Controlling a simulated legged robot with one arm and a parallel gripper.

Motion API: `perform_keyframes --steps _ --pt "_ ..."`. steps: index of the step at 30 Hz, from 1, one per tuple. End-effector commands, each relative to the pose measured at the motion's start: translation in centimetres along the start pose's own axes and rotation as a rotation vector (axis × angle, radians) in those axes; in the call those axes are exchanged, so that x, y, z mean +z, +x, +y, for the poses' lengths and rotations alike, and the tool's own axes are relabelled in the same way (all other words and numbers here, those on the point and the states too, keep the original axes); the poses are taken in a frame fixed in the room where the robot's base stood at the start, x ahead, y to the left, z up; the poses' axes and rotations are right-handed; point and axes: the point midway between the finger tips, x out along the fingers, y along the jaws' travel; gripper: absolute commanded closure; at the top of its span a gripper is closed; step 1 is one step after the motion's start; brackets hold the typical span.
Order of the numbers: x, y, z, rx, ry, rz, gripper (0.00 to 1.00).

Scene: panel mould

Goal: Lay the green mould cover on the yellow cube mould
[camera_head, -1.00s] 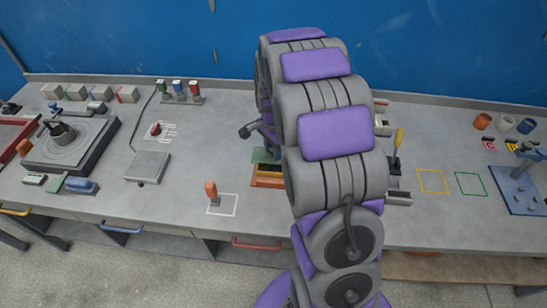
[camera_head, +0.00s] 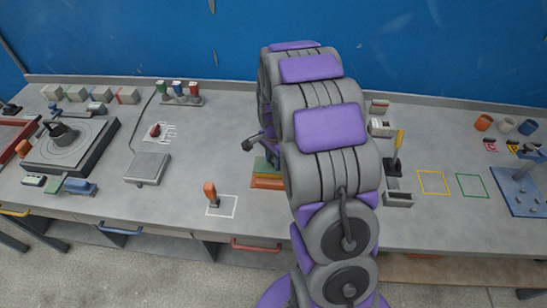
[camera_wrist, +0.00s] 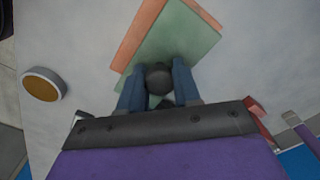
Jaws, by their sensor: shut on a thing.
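The green mould cover (camera_wrist: 184,42) is a flat plate with a dark round knob (camera_wrist: 158,78). In the wrist view my gripper (camera_wrist: 158,88) has its two blue fingers shut on this knob. The cover overlaps an orange box-like mould (camera_wrist: 139,36), with an orange strip showing along one side. In the head view the cover (camera_head: 262,165) shows just above and behind the mould's orange front (camera_head: 267,182), left of my arm. I cannot tell whether the cover rests on the mould or hangs slightly above it. My arm hides their right part and the gripper in that view.
A grey tray (camera_head: 398,199) and a yellow-handled tool (camera_head: 398,142) are right of my arm. A grey flat box (camera_head: 148,168) lies further left.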

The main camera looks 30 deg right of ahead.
Motion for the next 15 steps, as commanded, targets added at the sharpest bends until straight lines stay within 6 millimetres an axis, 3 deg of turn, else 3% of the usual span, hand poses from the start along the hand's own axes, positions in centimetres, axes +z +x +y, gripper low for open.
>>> perform_keyframes --steps 3,4,11,15 --pt "-0.03 0.07 0.00 -0.001 0.001 0.000 1.00" --pt "-0.01 0.06 -0.01 -0.001 0.001 0.000 0.65" --pt "0.08 0.05 -0.04 -0.001 0.001 0.001 0.43" --pt "0.11 0.04 -0.05 0.000 0.001 0.001 0.42"
